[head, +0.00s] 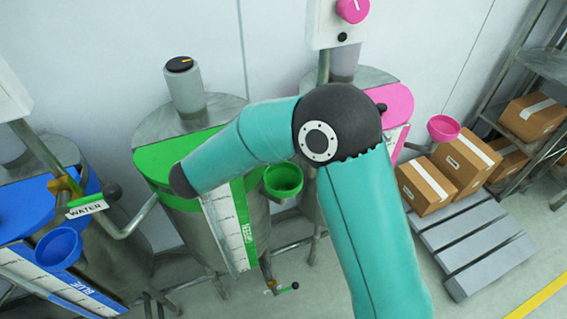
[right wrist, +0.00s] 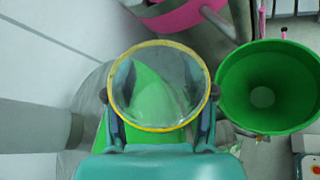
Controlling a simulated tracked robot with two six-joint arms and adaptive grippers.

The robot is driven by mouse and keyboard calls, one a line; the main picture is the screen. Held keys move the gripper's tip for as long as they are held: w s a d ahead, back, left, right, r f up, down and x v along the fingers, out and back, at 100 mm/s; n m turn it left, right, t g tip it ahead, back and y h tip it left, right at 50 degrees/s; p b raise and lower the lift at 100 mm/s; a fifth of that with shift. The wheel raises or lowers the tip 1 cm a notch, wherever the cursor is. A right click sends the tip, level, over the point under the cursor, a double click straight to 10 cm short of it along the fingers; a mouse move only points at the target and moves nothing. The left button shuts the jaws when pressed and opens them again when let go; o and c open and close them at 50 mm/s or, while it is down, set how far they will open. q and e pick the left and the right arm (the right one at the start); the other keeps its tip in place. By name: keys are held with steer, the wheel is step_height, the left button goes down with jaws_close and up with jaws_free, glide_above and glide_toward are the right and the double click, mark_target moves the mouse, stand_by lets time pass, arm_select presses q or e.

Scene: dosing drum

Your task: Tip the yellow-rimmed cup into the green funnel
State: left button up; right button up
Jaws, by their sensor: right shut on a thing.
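The yellow-rimmed cup (right wrist: 158,84) is clear-walled and shows in the right wrist view, its round mouth facing the camera. My right gripper (right wrist: 159,94) is shut on it, one finger on each side. Green shows through the cup; I cannot tell whether anything is inside. The green funnel (right wrist: 268,88) is just right of the cup in that view, with a small gap between the rims. In the head view the green funnel (head: 283,181) sits at the green drum's front right, beside my teal right arm. The cup and right gripper are hidden there. My left gripper is not in view.
The green-lidded drum (head: 160,157) stands in the middle. A blue funnel (head: 59,248) and a WATER spout (head: 86,209) are at left. A pink funnel (head: 443,128) is at right. Cardboard boxes (head: 425,186) stand on a grey pallet (head: 470,237).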

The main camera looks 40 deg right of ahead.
steer(key=shift+w+a+f+n+g+p, duration=0.2)
steer(key=shift+w+f+n+g, duration=0.15)
steer(key=shift+w+n, duration=0.15)
steer(key=shift+w+a+f+n+g+p, duration=0.15)
steer(key=shift+w+f+n+g, duration=0.15)
steer(key=shift+w+n+g, duration=0.15)
steer(key=shift+w+a+r+n+g+h, duration=0.15)
steer(key=shift+w+r+n+g+h, duration=0.25)
steer(key=shift+w+r+n+g, duration=0.75)
steer(key=shift+f+t, duration=0.15)
steer(key=shift+t, duration=0.1)
steer(key=shift+s, duration=0.15)
